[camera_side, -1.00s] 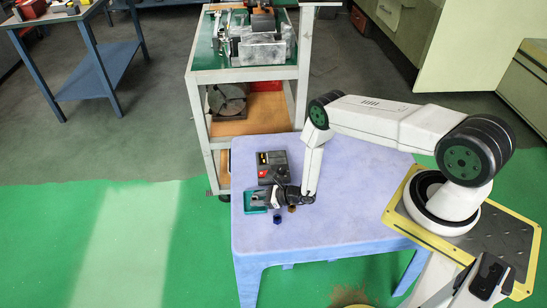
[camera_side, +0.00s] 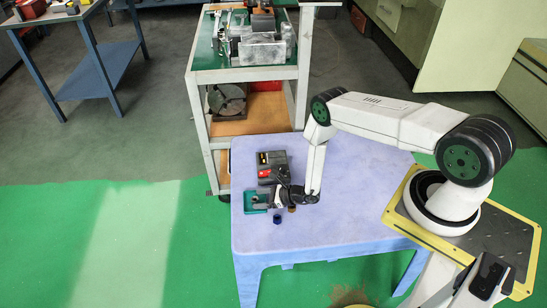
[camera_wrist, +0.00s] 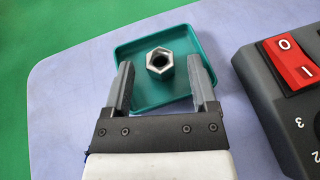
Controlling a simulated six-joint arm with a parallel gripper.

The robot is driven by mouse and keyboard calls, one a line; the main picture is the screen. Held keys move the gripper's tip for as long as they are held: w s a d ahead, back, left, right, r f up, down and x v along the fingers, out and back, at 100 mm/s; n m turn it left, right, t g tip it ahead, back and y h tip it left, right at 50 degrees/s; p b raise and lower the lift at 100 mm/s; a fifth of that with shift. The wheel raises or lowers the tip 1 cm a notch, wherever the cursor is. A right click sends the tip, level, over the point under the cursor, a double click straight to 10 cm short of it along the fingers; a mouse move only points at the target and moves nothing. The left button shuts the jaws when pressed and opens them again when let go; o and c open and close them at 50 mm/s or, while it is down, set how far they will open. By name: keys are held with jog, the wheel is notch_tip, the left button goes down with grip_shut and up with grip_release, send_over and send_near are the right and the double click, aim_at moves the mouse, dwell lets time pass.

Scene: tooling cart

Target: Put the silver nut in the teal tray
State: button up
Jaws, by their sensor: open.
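The silver nut (camera_wrist: 159,61) is a hex nut that shows in the wrist view inside the teal tray (camera_wrist: 133,92), lying on its floor with its hole facing up. The tray also shows in the side view (camera_side: 249,208), near the left edge of the table. My gripper (camera_wrist: 163,82) is open, with one finger on each side of the nut and a gap to both. In the side view my gripper (camera_side: 266,198) is over the tray and hides part of it; I cannot make out the nut there.
A dark control box (camera_side: 273,167) with a red switch (camera_wrist: 292,62) stands close to the tray. A dark blue piece (camera_side: 276,219) and a brownish piece (camera_side: 292,208) are on the pale blue table (camera_side: 340,215) near my gripper. The table's right part is clear.

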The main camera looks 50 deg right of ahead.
jog(key=v, duration=1)
jog(key=shift+s+d, duration=0.2)
jog(key=shift+s, duration=0.1)
jog(key=shift+r, duration=0.1)
jog(key=s+a+r+n+g+y, duration=0.1)
jog(key=a+r+n+g, duration=0.25)
jog(key=r+n, duration=0.2)
jog(key=a+r+n+g+y, duration=0.1)
jog(key=a+r+n+g, duration=0.1)
jog(key=r+n+g, duration=0.3)
jog(key=s+a+r+n+g+y, duration=0.1)
jog(key=a+r+n+g+y, duration=0.15)
jog(key=r, duration=0.45)
jog(key=s+d+r+n+t+h, duration=0.1)
jog(key=s+r+n+h, duration=0.2)
jog(key=r+n+h, duration=0.2)
jog(key=s+d+r+n+t+h, duration=0.1)
jog(key=s+r+n+h, duration=0.2)
jog(key=r+n, duration=0.9)
jog(key=shift+d+r+h, duration=0.2)
jog(key=shift+d+h, duration=0.1)
jog(key=shift+h, duration=1.25)
jog(key=shift+s, duration=0.1)
